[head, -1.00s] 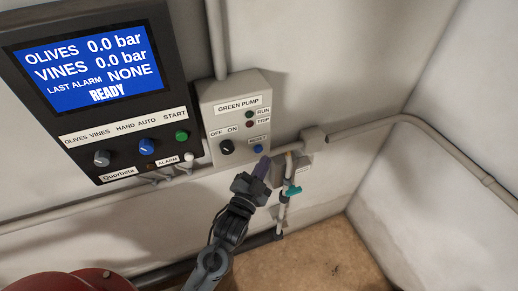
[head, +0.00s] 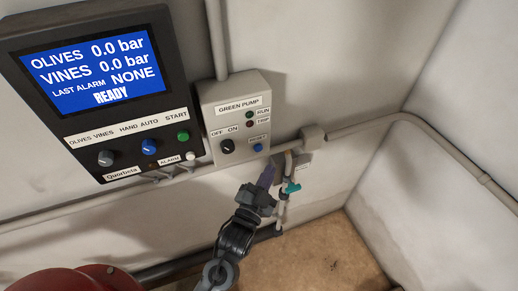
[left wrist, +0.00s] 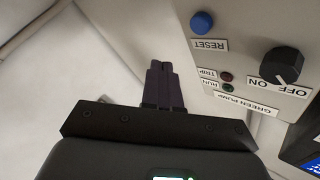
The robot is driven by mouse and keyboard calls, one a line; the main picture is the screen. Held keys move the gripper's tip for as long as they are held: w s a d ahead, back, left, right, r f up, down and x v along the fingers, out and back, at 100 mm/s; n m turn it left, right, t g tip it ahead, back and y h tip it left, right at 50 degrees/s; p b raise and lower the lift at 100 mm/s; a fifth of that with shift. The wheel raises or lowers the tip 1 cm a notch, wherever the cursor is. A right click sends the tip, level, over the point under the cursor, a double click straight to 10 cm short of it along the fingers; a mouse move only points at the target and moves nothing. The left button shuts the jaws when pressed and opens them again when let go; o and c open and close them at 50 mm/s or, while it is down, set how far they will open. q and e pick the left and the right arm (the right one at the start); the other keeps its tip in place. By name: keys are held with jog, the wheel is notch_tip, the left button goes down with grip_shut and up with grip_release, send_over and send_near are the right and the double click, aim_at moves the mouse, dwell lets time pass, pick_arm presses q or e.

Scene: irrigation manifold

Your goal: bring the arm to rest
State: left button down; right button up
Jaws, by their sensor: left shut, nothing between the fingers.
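My left gripper (head: 266,176) is in front of the wall, just below the green pump box (head: 222,118). Its fingers are together with nothing between them. In the left wrist view the shut fingers (left wrist: 160,82) point at the pale wall, beside the box's blue reset button (left wrist: 202,22). They appear apart from the button. The box carries an off/on knob (head: 227,146) and run and trip lamps. My right gripper does not show.
A black control panel (head: 98,92) with a blue screen reading READY is at the upper left. A teal-handled valve (head: 291,188) on a thin pipe is close right of the gripper. A red rounded thing (head: 75,280) is at the lower left. Brown floor shows below.

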pick_arm(q)
jog(key=s+a+f+n+g+y+p, duration=0.1)
jog(key=s+a+g, duration=0.4)
jog(key=s, duration=0.5)
jog(key=s+a+f+n+g+y+p, duration=0.2)
jog(key=s+a+n+g+y+p, duration=0.1)
jog(key=s+a, duration=0.6)
jog(key=s+a+f+n+g+y+p, duration=0.1)
jog(key=s+a+n+g+p, duration=0.4)
jog(key=s, duration=0.6)
jog(key=a+g+y+p, duration=0.1)
jog(key=a+p, duration=0.1)
jog(key=shift+s+a+f+n+g+y, duration=0.25)
jog(key=shift+a+f+n+g+y, duration=0.05)
jog(key=shift+a+f+y, duration=0.1)
